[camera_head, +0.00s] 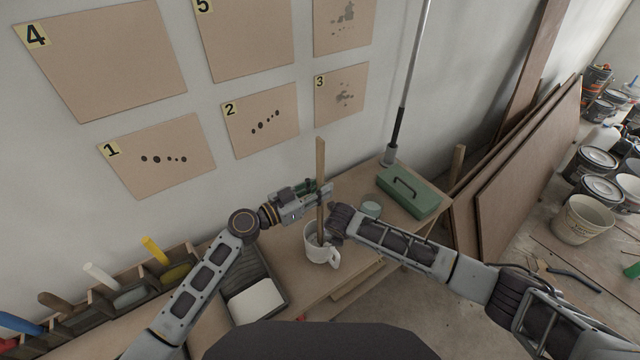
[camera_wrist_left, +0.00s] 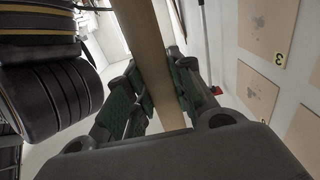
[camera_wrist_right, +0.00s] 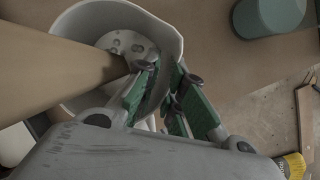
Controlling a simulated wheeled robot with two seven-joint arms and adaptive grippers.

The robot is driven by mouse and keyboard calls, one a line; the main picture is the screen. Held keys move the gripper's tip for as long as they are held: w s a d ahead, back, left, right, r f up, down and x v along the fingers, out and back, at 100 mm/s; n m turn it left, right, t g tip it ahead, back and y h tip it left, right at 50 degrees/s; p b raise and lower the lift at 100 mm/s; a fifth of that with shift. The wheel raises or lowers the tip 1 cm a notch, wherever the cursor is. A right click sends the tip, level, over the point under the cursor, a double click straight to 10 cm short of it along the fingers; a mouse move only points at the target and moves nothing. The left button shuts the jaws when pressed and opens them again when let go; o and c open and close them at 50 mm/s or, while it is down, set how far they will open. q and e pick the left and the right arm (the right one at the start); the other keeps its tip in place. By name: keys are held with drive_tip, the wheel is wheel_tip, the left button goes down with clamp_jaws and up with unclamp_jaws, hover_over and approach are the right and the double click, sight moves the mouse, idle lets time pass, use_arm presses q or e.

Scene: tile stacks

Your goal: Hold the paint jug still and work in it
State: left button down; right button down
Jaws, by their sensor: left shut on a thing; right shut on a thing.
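The white paint jug (camera_head: 312,243) stands on the bench, its handle towards the lower right. A long wooden stick (camera_head: 320,160) stands nearly upright with its lower end inside the jug. My left gripper (camera_head: 324,192) is shut on the stick above the jug; the stick also shows between its fingers in the left wrist view (camera_wrist_left: 152,60). The right wrist view looks into the jug (camera_wrist_right: 160,30), where a pale disc with holes (camera_wrist_right: 125,45) shows beside the stick.
A green toolbox (camera_head: 425,200) and a small teal cylinder (camera_head: 371,208) stand right of the jug. A dark tray (camera_head: 272,270) with a white patch lies to the left, beside a rack of coloured handles (camera_head: 125,300). Numbered boards (camera_head: 160,160) hang on the wall behind.

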use_arm(q)
drive_tip(key=shift+f, duration=1.05)
drive_tip(key=shift+s+d, duration=0.1)
